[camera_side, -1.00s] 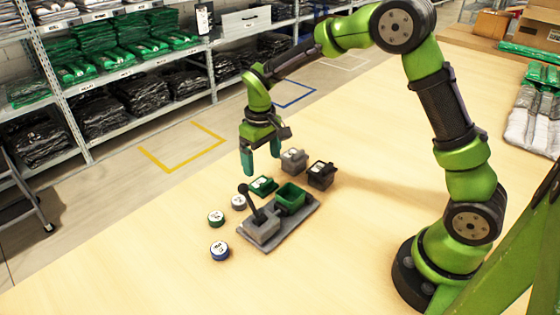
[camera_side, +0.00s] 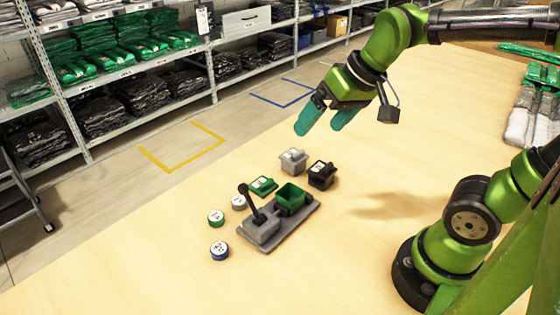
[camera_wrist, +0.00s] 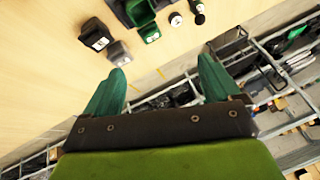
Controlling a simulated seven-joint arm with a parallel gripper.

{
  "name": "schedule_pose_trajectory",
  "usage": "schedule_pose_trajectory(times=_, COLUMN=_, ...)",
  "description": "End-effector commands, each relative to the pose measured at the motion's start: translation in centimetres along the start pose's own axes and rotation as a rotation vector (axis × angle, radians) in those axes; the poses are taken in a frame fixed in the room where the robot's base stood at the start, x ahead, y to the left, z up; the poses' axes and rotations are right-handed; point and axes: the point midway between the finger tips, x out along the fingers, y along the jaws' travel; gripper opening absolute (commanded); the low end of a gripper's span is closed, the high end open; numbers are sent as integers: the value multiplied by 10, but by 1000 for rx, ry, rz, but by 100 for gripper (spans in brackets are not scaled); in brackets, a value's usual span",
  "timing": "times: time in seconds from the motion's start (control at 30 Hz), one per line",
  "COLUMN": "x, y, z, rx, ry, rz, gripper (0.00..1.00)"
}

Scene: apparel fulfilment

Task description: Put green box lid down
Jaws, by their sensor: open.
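The green lid (camera_side: 263,185) with a white label lies on the table beside the open green box (camera_side: 291,195). The green box sits on a grey base. My gripper (camera_side: 319,130) is open and empty, raised well above the table and apart from the lid. In the wrist view my gripper's fingers (camera_wrist: 160,76) are spread with nothing between them. The lid (camera_wrist: 151,34) shows near the top edge there, and the green box (camera_wrist: 138,12) is partly cut off.
A grey box (camera_side: 292,161) and a black box (camera_side: 321,174) stand behind the green box. A grey holder with a black lever (camera_side: 253,202) is at its left.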

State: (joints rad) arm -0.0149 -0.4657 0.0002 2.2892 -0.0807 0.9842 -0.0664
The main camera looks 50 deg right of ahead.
Motion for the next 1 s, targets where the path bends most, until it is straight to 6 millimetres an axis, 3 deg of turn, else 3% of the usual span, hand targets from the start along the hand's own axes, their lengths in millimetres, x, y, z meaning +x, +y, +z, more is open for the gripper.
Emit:
schedule_pose_trajectory(times=0.1, x=-13, y=5, z=25, rx=44, ry=77, rz=-41, gripper=90)
schedule_pose_trajectory(times=0.3, x=-18, y=10, z=43, rx=80, ry=132, rz=-72, gripper=90)
schedule_pose_trajectory(times=1.0, x=-18, y=10, z=44, rx=82, ry=133, rz=-73, gripper=90)
